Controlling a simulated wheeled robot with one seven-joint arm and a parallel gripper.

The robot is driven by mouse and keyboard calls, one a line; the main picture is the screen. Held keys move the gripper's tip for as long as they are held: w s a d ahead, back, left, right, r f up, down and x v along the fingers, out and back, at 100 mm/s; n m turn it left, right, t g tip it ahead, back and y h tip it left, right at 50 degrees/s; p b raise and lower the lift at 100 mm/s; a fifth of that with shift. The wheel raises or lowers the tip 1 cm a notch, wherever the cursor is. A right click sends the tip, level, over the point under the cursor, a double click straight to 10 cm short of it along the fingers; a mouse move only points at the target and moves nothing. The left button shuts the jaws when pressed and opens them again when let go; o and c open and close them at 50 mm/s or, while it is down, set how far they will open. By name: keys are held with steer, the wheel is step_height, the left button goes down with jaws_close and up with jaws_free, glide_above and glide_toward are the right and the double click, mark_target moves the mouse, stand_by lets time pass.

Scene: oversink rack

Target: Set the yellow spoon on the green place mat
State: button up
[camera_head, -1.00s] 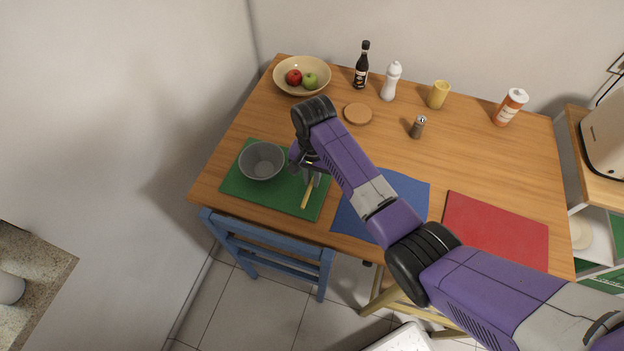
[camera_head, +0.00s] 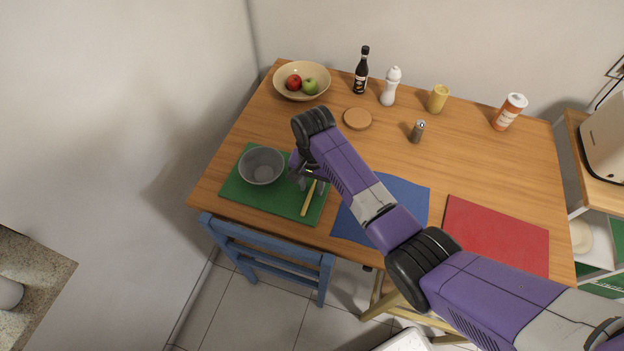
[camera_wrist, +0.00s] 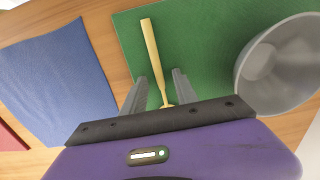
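The yellow spoon (camera_head: 308,200) is over the right part of the green place mat (camera_head: 262,198), beside the grey bowl, and looks to be lying on it. In the wrist view the long spoon (camera_wrist: 151,55) runs over the green mat (camera_wrist: 200,40), its near end between my fingers. My gripper (camera_wrist: 159,86) is low over the mat, its two fingers apart with a gap on each side of the spoon. In the head view my gripper (camera_head: 313,186) partly hides the spoon's far end.
The grey bowl (camera_head: 261,166) stands on the mat, left of the spoon. A blue mat (camera_head: 405,190) and a red mat (camera_head: 495,232) lie to the right. A fruit bowl (camera_head: 302,92), bottles and shakers stand at the back. A blue chair (camera_head: 270,258) is at the front edge.

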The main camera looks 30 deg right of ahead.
step_height(320, 180, up, 12)
steer(key=b, duration=0.1)
stand_by(0.4)
steer(key=shift+d, duration=0.1)
steer(key=w+a+r+n+t, duration=0.1)
steer(key=w+r+n+t, duration=0.25)
steer(key=w+t, duration=0.5)
step_height(320, 180, up, 2)
steer(key=n+t, duration=0.2)
steer(key=t, duration=0.4)
glide_above(313, 189)
steer(key=s+a, duration=0.3)
steer(key=s+d+r+n, duration=0.1)
steer(key=s+r, duration=0.1)
steer(key=s, duration=1.5)
steer(key=s+r+n, duration=0.2)
steer(key=s+r, duration=0.1)
steer(key=s, duration=1.5)
steer(key=shift+d+r, duration=0.15)
steer(key=shift+d, duration=0.2)
steer(key=shift+n, duration=0.25)
